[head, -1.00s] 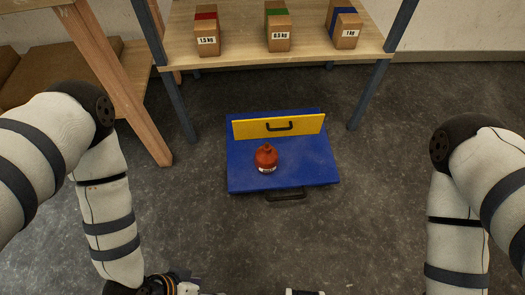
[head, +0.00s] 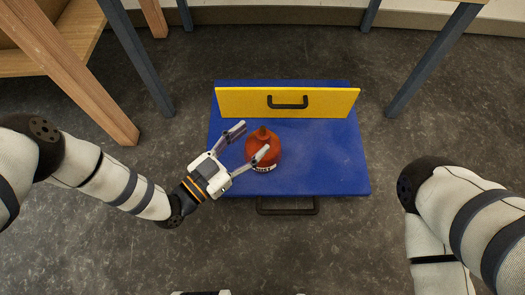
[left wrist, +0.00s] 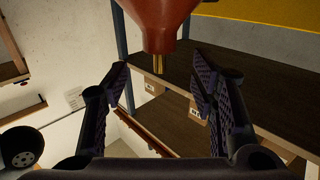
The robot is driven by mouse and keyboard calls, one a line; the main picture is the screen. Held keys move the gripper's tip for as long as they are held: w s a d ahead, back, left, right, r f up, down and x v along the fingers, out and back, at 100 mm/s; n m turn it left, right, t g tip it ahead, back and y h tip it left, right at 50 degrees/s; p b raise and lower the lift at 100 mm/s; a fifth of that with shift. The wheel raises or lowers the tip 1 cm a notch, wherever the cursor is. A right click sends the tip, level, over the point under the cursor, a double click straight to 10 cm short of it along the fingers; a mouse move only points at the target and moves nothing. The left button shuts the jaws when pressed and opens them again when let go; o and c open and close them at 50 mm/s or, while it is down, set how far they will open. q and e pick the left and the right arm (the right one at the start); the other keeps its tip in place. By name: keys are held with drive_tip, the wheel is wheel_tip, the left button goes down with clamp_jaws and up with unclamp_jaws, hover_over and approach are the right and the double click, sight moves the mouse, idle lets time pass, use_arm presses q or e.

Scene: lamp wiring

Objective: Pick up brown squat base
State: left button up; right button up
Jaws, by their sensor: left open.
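The reddish-brown squat base (head: 269,145), with a narrow neck on top and a white label low on its front, stands upright on a blue platform (head: 325,160). My left gripper (head: 250,141) is open at its left side. One fingertip is to the upper left of the base, and the other overlaps its front in the head view. In the left wrist view the base (left wrist: 160,18) appears upside down at the top, its brass-tipped neck between and beyond the open fingers (left wrist: 160,85). I cannot tell whether the fingers touch it.
A yellow panel (head: 240,103) with a black handle stands upright at the platform's back. Another black handle (head: 287,211) sits at its front edge. Table legs (head: 140,60) stand behind on both sides. The floor (head: 340,250) in front is clear.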

sight(261, 132)
use_arm(q)
drive_tip(key=b+x, duration=0.1)
drive_tip(key=x, duration=0.3)
drive_tip(key=shift+w+d, duration=0.3)
clamp_jaws()
drive_tip(key=shift+r, duration=0.15)
